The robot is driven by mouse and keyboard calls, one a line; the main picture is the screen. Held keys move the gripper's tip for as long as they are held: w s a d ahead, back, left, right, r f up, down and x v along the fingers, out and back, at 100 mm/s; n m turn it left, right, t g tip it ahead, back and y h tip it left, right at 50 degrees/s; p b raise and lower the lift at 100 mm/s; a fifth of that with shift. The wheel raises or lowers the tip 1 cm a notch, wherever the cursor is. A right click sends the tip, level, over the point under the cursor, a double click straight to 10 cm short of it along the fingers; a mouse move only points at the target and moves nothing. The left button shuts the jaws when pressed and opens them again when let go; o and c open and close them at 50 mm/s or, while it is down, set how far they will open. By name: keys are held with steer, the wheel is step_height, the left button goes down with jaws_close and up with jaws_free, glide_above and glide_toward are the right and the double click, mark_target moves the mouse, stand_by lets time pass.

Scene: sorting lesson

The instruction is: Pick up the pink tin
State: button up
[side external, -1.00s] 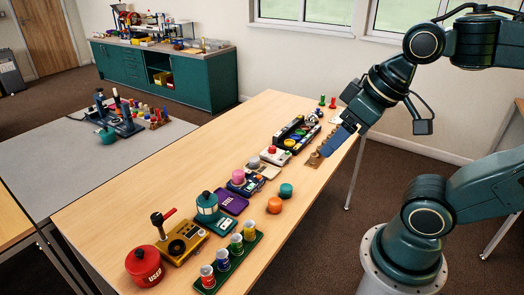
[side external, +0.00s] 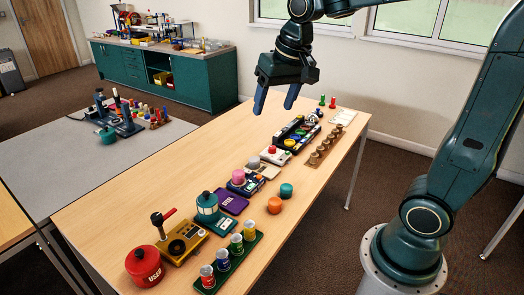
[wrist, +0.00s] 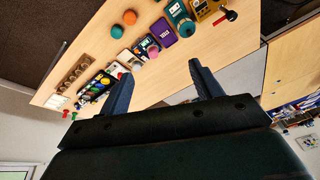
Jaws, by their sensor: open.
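The pink tin (side external: 238,176) is a small round pink piece in the middle of the table's row of objects. It appears to sit on a dark blue device (side external: 246,187). The pink tin also shows in the wrist view (wrist: 153,51), between my fingers in the picture but well beyond them. My gripper (side external: 273,108) is open and empty, with blue fingers pointing down, high above the table. In the side view it is above and to the right of the pink tin, toward the far part of the table. The wrist view shows its spread fingers (wrist: 160,68).
Close around it are a purple box (side external: 231,202), a white device with a red button (side external: 275,154), and orange (side external: 274,205) and teal (side external: 286,190) round pieces. A brown holder (side external: 325,147) and a green tray of cups (side external: 230,262) lie along the right edge.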

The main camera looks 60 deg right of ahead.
steer(key=w+d+f+m+g, duration=0.1)
steer(key=w+d+f+m, duration=0.2)
steer(key=w, duration=0.4)
steer(key=w+d+f+m+g, duration=0.1)
steer(key=w+d+f, duration=0.2)
steer(key=w+f, duration=0.25)
steer(key=w+d+f+m, duration=0.2)
steer(key=w+f, duration=0.2)
steer(key=f, duration=0.3)
steer(key=w+d+f+m+g, duration=0.1)
steer(key=w+d+f, duration=0.2)
steer(key=f, duration=0.4)
steer(key=shift+w+d+m, duration=0.35)
steer(key=shift+w+m, duration=0.05)
steer(key=shift+w, duration=0.3)
steer(key=shift+f+y, duration=0.25)
steer(key=shift+y, duration=0.05)
glide_above(238, 173)
steer(key=shift+d+f, duration=0.15)
steer(key=shift+f, duration=4)
steer(key=shift+w+f, duration=0.1)
steer(key=shift+f, duration=2.5)
